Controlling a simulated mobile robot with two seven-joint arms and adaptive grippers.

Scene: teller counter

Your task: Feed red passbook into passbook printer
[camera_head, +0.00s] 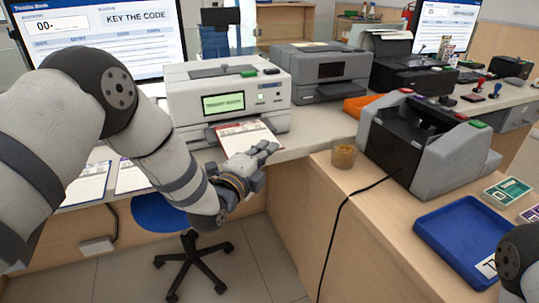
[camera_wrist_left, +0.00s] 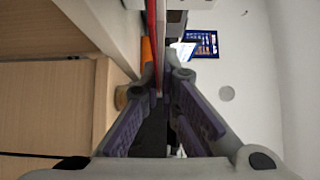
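The white passbook printer (camera_head: 185,97) stands on the counter with a lit green screen and a dark front slot. The open-looking printed page of the red passbook (camera_head: 243,136) lies at this slot, its far end at the printer's mouth. How deep it sits inside is hidden. My left gripper (camera_head: 262,152) is at the passbook's near end. In the left wrist view the passbook (camera_wrist_left: 152,35) shows edge-on as a thin red and white strip between the fingertips, and the left gripper (camera_wrist_left: 160,80) is closed on it. My right gripper is out of view; only part of that arm shows.
A grey machine (camera_head: 325,70) stands right of the printer, with an orange tray (camera_head: 360,105) beside it. A grey and black counting machine (camera_head: 425,140), a small amber cup (camera_head: 343,156) and a blue tray (camera_head: 470,235) occupy the right counter. Papers (camera_head: 88,183) lie left.

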